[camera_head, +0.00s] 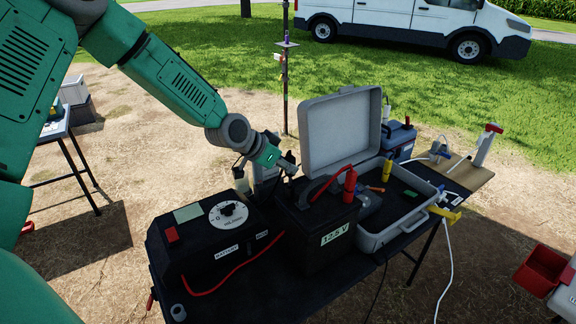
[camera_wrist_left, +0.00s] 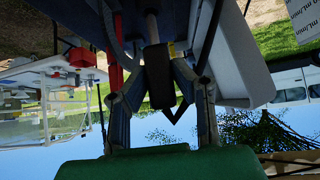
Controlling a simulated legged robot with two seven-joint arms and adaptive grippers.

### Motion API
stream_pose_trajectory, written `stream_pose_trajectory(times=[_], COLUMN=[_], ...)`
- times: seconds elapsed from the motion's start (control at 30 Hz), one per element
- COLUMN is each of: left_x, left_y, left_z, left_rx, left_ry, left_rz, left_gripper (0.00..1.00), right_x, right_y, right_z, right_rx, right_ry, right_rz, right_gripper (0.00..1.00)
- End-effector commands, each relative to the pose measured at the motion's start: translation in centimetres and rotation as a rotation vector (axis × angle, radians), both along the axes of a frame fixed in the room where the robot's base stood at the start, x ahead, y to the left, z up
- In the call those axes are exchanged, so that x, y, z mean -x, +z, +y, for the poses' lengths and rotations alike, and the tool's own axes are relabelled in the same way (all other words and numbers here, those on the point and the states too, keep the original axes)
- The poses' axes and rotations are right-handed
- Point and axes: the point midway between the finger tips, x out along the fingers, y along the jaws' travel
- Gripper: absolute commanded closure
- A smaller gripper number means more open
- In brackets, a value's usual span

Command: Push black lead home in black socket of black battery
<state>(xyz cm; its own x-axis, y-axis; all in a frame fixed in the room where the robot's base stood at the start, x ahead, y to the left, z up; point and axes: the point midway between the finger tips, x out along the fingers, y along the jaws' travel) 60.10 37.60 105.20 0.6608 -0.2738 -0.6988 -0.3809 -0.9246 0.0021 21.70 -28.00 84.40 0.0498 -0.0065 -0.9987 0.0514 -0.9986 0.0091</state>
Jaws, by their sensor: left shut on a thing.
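The black battery (camera_head: 318,238), labelled 12.5 V, stands on the dark table top. A red plug (camera_head: 350,185) stands upright on its top. My left gripper (camera_head: 290,166) is at the far left side of the battery's top in the head view. In the left wrist view, my left gripper (camera_wrist_left: 160,76) is shut on the black lead (camera_wrist_left: 160,88), a dark plug between the two fingers. The black socket cannot be made out, and I cannot tell how far the plug is in. My right gripper is not in view.
A black control box (camera_head: 210,240) with a dial stands left of the battery. An open grey case (camera_head: 400,205) stands to the right, its raised lid (camera_head: 340,130) close behind the gripper. A red cable (camera_head: 235,273) runs between box and battery.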

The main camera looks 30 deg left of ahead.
Motion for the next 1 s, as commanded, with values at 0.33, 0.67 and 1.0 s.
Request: stream_pose_trajectory(times=[0.33, 0.67, 1.0], left_x=[0.0, 0.0, 0.0], left_y=[-0.9, -1.7, -2.5], left_z=[0.0, 0.0, 0.0], left_rx=[0.000, 0.000, 0.000], left_ry=[0.000, 0.000, 0.000], left_rz=[0.000, 0.000, 0.000], left_gripper=[1.00, 1.00, 1.00], right_x=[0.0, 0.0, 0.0], right_y=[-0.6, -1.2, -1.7], right_z=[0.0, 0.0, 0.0], right_rx=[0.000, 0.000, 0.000], right_ry=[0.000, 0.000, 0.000], right_rz=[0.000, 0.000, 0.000], right_gripper=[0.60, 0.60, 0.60])
